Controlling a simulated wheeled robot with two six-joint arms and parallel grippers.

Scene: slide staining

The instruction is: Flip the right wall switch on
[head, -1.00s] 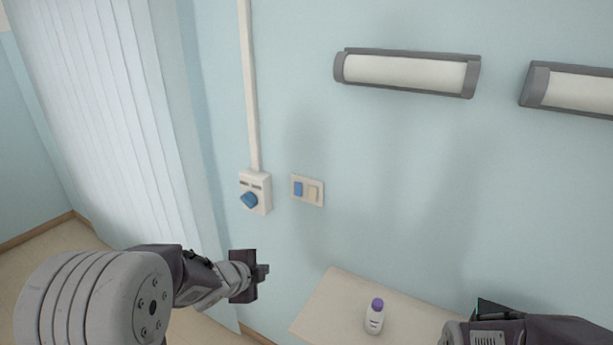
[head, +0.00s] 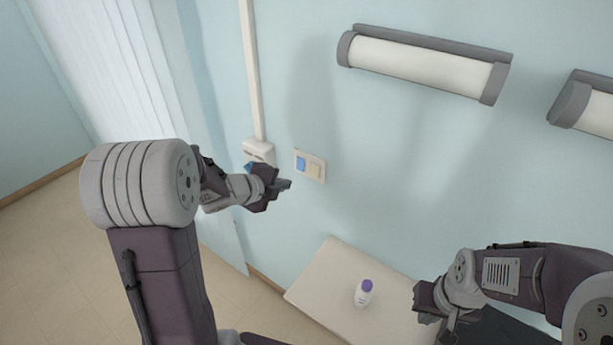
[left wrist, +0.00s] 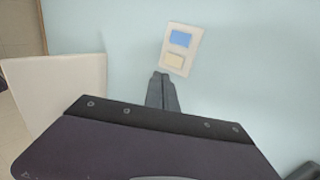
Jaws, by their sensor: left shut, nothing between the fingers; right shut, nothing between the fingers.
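The wall switch plate (head: 309,166) is on the pale blue wall. It carries a blue rocker on the left (head: 301,164) and a cream rocker on the right (head: 316,171). In the left wrist view the blue rocker (left wrist: 181,39) is above the cream rocker (left wrist: 174,60). My left gripper (head: 286,184) is shut and empty, just left of and below the plate in the head view. Its fingertips (left wrist: 161,76) appear just below the plate in the left wrist view; contact cannot be told. My right gripper (head: 420,302) is shut and empty at lower right.
A white socket box (head: 258,151) below a vertical conduit (head: 252,70) is partly hidden behind my left gripper. A pale table (head: 325,270) holds a white bottle with a purple cap (head: 364,292). Wall lamps (head: 425,67) are higher up.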

